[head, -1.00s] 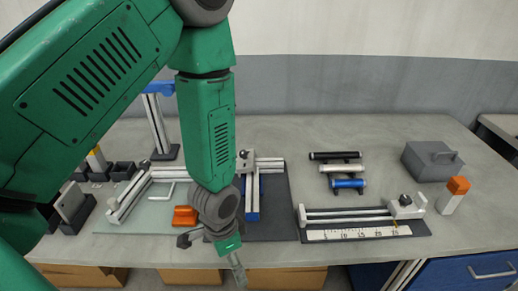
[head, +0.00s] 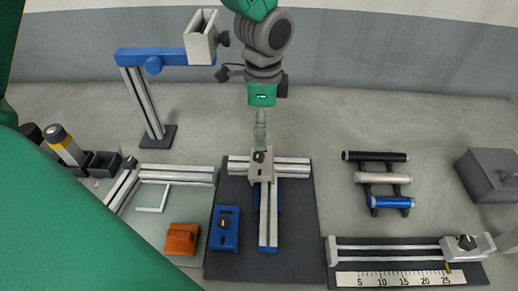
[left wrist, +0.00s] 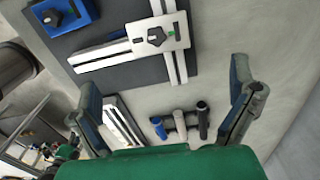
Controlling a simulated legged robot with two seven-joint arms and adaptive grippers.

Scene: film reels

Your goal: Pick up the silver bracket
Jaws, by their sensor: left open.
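A silver T-shaped bracket of slotted rails (head: 268,215), with a pale plate and black knob at its joint, lies on a dark mat (head: 305,230). It also shows in the left wrist view (left wrist: 160,38). A thin pale L-shaped piece (head: 152,208) lies on a light mat to the left; I cannot tell which piece the task means. My left gripper (head: 260,138) points down, in line with the T-shaped bracket's joint in the head view. In the left wrist view its fingers (left wrist: 167,108) are spread apart with nothing between them. My right gripper is not in view.
A blue block (head: 225,229) and an orange block (head: 182,239) lie left of the T-shaped bracket. A post with a blue arm (head: 146,105) stands at the back left. A rack of rods (head: 382,178), a ruler fixture (head: 400,279) and a grey box (head: 490,172) lie right.

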